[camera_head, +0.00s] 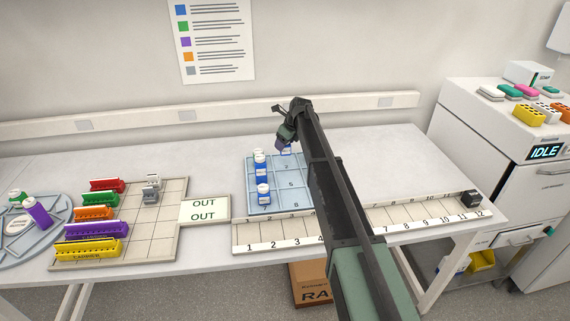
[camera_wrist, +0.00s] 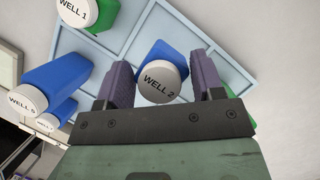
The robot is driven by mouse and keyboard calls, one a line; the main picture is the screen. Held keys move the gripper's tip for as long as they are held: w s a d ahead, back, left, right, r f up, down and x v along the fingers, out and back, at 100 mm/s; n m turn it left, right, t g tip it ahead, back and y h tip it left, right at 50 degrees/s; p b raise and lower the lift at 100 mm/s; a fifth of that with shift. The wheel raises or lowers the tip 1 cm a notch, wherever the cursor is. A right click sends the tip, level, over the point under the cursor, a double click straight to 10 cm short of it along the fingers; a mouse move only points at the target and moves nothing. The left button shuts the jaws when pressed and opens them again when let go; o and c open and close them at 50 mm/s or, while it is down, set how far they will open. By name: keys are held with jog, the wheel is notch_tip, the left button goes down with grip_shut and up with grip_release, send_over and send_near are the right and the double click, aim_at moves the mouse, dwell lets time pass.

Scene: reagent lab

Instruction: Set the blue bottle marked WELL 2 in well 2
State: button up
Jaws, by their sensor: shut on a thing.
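The blue bottle marked WELL 2 (camera_wrist: 163,75) has a white cap and sits between the purple fingers of my gripper (camera_wrist: 165,88), which is shut on it. The same bottle (camera_head: 287,152) shows in the head view at the far edge of the blue well tray (camera_head: 296,186), behind the printed 2, partly hidden by my gripper (camera_head: 286,139). It is at or just above well 2; I cannot tell whether it touches the bottom. The tray's pale dividers (camera_wrist: 215,48) show around it in the wrist view.
Several white-capped bottles (camera_head: 264,195) stand along the tray's left column. In the wrist view, a green WELL 1 bottle (camera_wrist: 90,18) and a blue WELL 5 bottle (camera_wrist: 58,78) are left of mine. Numbered strip (camera_head: 275,239) lies in front; coloured racks (camera_head: 95,230) stand left. The bench's back right is clear.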

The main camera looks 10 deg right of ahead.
aim_at(285, 149)
notch_tip(285, 149, down, 5)
jog(key=b, duration=0.4)
jog(key=shift+r, duration=0.55)
jog(key=shift+f, duration=0.25)
jog(key=o, duration=0.9)
jog(key=shift+r, duration=0.1)
jog(key=shift+r, duration=0.15)
jog(key=p+v, duration=1.1)
jog(key=v, duration=0.1)
